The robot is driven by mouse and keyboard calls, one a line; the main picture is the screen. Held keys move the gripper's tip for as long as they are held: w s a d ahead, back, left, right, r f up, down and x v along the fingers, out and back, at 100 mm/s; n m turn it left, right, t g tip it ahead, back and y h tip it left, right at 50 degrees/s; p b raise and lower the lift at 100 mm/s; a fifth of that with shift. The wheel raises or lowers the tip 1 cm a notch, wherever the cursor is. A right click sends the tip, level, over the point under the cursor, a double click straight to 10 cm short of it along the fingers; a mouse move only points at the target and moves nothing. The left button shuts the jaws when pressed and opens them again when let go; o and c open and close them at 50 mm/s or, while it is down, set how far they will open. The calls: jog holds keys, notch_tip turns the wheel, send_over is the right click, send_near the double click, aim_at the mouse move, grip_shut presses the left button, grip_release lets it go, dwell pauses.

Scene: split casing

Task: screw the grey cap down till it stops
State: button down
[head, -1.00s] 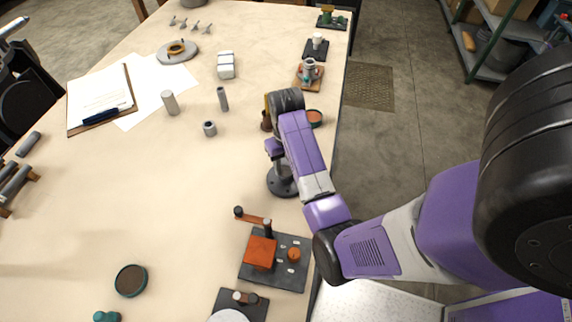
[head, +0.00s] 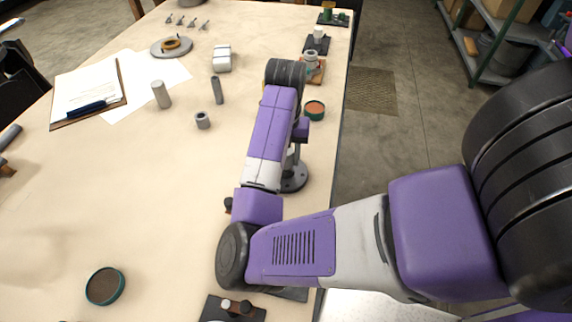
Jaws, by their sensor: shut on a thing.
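A dark round base (head: 296,178) with a grey upright part (head: 292,160) stands near the table's right edge, half hidden behind my forearm. My gripper (head: 295,146) hangs down over it from the black wrist, and only a purple part of the hand shows clearly to the right of my forearm. The fingertips are mostly covered. My gripper is shut at the top of the grey part. The grey cap cannot be made out separately there, and how far down it sits is hidden.
A grey ring (head: 202,120) and grey cylinders (head: 161,95) stand to the left. A clipboard (head: 117,85) lies farther left. Small fixtures line the right edge. The left middle of the table is clear.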

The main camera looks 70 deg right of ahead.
jog(key=shift+w+f+m+b, duration=0.1)
jog(key=shift+f+m+b, duration=0.2)
jog(key=shift+m+b, duration=0.55)
jog(key=shift+r, duration=0.25)
jog(key=c, duration=0.7)
grip_release()
jog(key=shift+c, duration=0.2)
jog(key=shift+c, duration=0.3)
jog(key=c, duration=0.3)
jog(key=shift+n, duration=0.35)
